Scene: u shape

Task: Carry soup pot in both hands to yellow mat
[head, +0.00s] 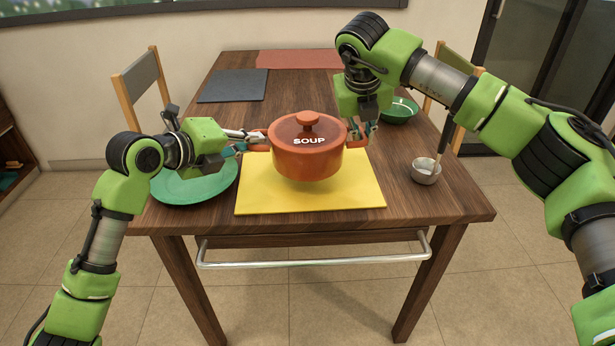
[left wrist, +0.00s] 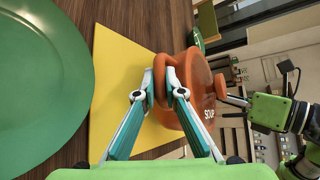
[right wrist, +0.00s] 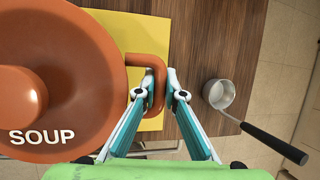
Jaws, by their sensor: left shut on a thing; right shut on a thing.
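The orange soup pot (head: 307,160), lidded and marked SOUP, is over the yellow mat (head: 255,198) on the wooden table. It looks level, with a shadow on the mat below it, so it seems held a little above. My left gripper (head: 262,137) is shut on the pot's left handle; the left wrist view shows its fingers (left wrist: 168,92) around that handle. My right gripper (head: 362,135) is at the right handle; the right wrist view shows its fingers (right wrist: 158,90) on either side of the handle (right wrist: 157,72). The pot hides part of the mat.
A green plate (head: 195,184) lies left of the mat, under my left arm. A small metal saucepan (head: 426,172) stands to the right. A green bowl (head: 399,110) is behind my right gripper. Grey (head: 232,86) and red (head: 300,59) mats lie at the far end.

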